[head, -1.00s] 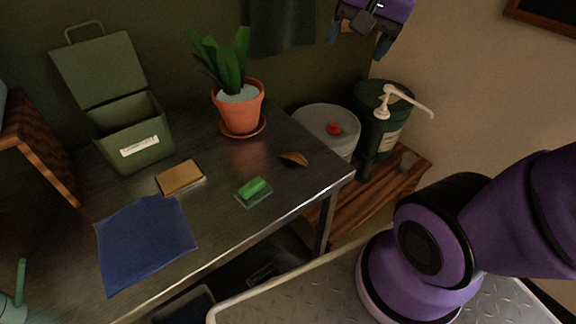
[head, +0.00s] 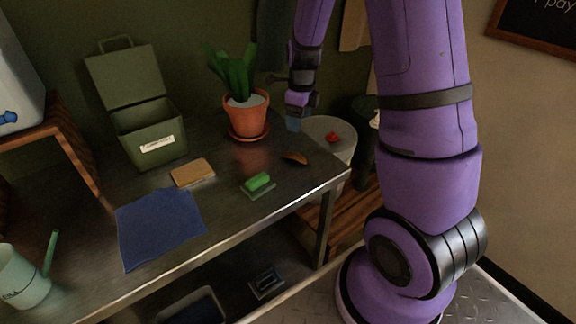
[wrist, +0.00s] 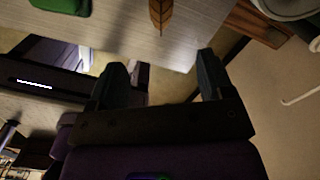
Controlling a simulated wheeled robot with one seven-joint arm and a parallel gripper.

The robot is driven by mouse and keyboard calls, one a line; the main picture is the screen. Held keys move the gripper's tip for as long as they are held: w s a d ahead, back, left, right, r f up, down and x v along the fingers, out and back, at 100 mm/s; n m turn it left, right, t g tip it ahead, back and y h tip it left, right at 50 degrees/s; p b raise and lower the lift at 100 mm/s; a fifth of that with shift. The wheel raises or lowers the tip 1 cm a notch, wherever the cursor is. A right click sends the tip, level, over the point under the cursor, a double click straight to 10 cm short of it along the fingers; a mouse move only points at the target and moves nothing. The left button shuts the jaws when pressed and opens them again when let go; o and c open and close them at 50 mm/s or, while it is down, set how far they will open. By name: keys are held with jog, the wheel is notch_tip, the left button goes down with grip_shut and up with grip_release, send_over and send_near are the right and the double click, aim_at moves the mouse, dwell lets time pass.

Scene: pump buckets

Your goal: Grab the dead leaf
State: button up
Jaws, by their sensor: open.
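The dead leaf (head: 295,158) is brown and curled. It lies on the metal table (head: 262,215) near its right end, right of the green sponge (head: 258,182). In the wrist view the leaf (wrist: 160,14) is at the top edge, partly cut off, beyond the fingertips and roughly centred between them. My gripper (head: 293,123) is above the table's right end, behind the leaf in the head view. In the wrist view my gripper (wrist: 161,66) has its fingers wide apart with nothing between them.
A potted plant (head: 247,120) on a saucer stands left of my gripper. A white bucket (head: 340,148) with a red cap is beyond the table's right end. A tan sponge (head: 193,173), a blue cloth (head: 160,225) and a green box (head: 150,145) are further left.

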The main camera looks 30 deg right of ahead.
aim_at(297, 155)
jog(key=f, duration=0.4)
jog(key=f+m, duration=0.1)
jog(key=f, duration=0.4)
jog(key=f+m, duration=0.1)
jog(key=f, duration=0.4)
jog(key=shift+w, duration=0.3)
jog(key=c, duration=0.7)
